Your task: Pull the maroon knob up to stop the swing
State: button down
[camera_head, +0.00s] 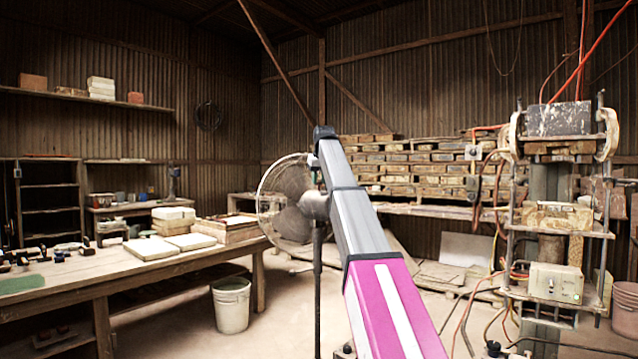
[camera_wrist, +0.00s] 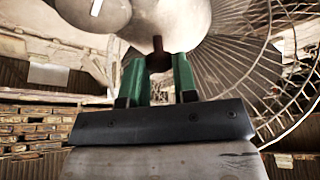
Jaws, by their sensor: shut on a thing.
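The pedestal fan (camera_head: 271,198) stands left of my arm in the head view, with its round wire cage and pale motor housing (camera_head: 313,206). In the wrist view the housing (camera_wrist: 178,22) fills the top and the wire cage (camera_wrist: 235,75) spreads to the right. The small dark maroon knob (camera_wrist: 157,47) sits against the housing. My gripper (camera_wrist: 158,66) has its two green fingers on either side of the knob and is shut on it.
A wooden workbench (camera_head: 130,279) with tiles is at the left, and a white bucket (camera_head: 232,305) stands by it. A press (camera_head: 556,215) with cables stands at the right. Stacked tile shelves (camera_head: 425,168) line the back. Some floor is open around the fan stand (camera_head: 317,285).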

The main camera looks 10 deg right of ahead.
jog(key=shift+w+d+r, duration=0.1)
jog(key=shift+d+r, duration=0.05)
jog(key=shift+d, duration=0.05)
jog(key=c, duration=0.9)
grip_release()
jog(key=shift+o, duration=0.2)
jog(key=v, duration=1)
jog(key=shift+s+r, duration=0.25)
jog(key=shift+r, duration=0.1)
